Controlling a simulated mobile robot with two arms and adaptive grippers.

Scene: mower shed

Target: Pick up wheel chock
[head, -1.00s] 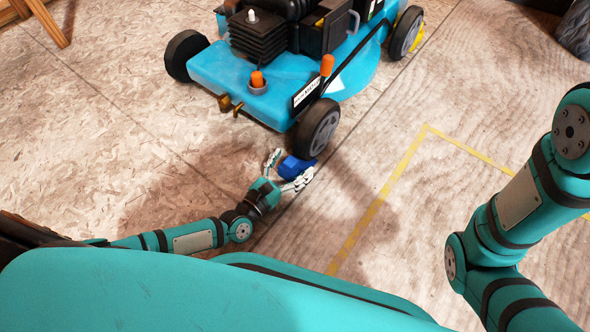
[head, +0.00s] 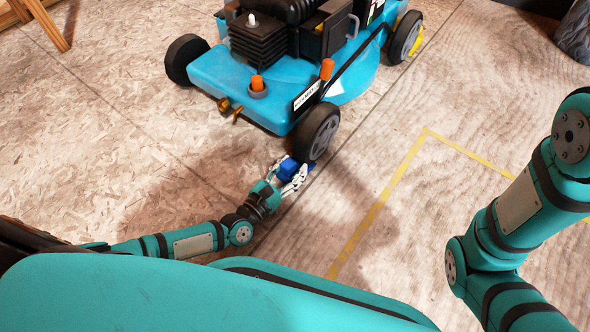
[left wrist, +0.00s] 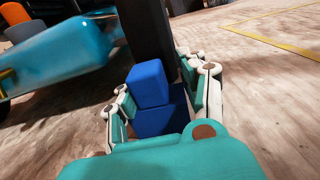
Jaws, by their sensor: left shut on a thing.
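The blue wheel chock (head: 288,169) is on the floor at the near front wheel (head: 318,130) of the turquoise mower. It also shows in the left wrist view (left wrist: 150,84) as a stepped blue block in front of the dark tyre. My left gripper (head: 291,170) is shut on the chock, with a finger on each side of it, as the left wrist view (left wrist: 155,95) shows. I cannot tell whether the chock touches the tyre. My right arm stands at the right of the head view, but its gripper is out of frame.
The mower (head: 240,85) stands just beyond the chock. A yellow line (head: 385,190) marks the floor to the right, where the boards are clear. Wooden legs (head: 45,20) stand at the top left.

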